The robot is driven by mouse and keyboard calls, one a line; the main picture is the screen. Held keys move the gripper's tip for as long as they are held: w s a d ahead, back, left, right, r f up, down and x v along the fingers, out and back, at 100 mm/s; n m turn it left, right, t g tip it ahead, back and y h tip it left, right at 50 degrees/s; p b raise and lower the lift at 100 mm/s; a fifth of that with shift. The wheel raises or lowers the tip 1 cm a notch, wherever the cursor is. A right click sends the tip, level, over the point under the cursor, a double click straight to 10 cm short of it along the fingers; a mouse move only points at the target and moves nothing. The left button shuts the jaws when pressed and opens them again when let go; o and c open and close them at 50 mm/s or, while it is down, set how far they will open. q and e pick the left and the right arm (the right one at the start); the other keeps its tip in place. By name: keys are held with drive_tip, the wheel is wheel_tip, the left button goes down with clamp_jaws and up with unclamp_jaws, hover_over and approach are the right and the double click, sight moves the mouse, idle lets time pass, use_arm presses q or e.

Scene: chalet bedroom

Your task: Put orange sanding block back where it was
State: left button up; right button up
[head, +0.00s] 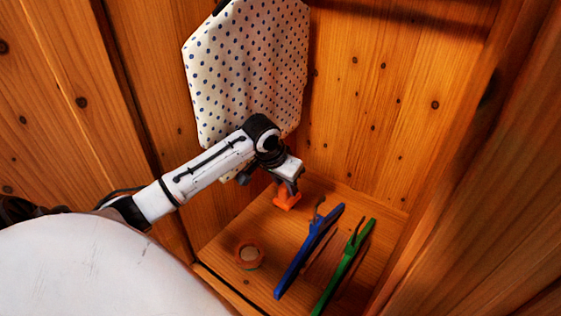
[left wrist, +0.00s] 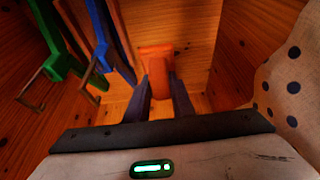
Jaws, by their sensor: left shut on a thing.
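The orange sanding block (head: 286,200) is at the tip of my left gripper (head: 289,186) in the head view, low over the back of the wooden wardrobe floor (head: 225,238). In the left wrist view the block (left wrist: 158,66) sits between the two dark fingers of my left gripper (left wrist: 165,90), which is shut on it. I cannot tell whether the block touches the floor. My right gripper is not in view.
A small round orange-rimmed object (head: 249,254) sits at the front left. A dotted cloth (head: 250,70) hangs behind my left arm. Wooden walls close in the space.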

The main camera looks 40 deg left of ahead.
use_arm(q)
drive_tip(key=shift+s+r, duration=0.1)
drive_tip(key=shift+s, duration=0.05)
drive_tip(key=shift+f, duration=0.2)
wheel_tip(320, 180, down, 13)
drive_tip(key=shift+f+b, duration=0.15)
drive_tip(key=shift+b, duration=0.2)
drive_tip(key=shift+a+f, duration=0.1)
drive_tip(key=shift+a, duration=0.1)
drive_tip(key=a, duration=0.4)
drive_tip(key=shift+s, duration=0.2)
drive_tip(key=shift+d+f+p, duration=0.2)
drive_tip(key=shift+f+p, duration=0.05)
drive_tip(key=shift+p, duration=0.25)
drive_tip(key=shift+f, duration=0.1)
drive_tip(key=shift+f, duration=0.1)
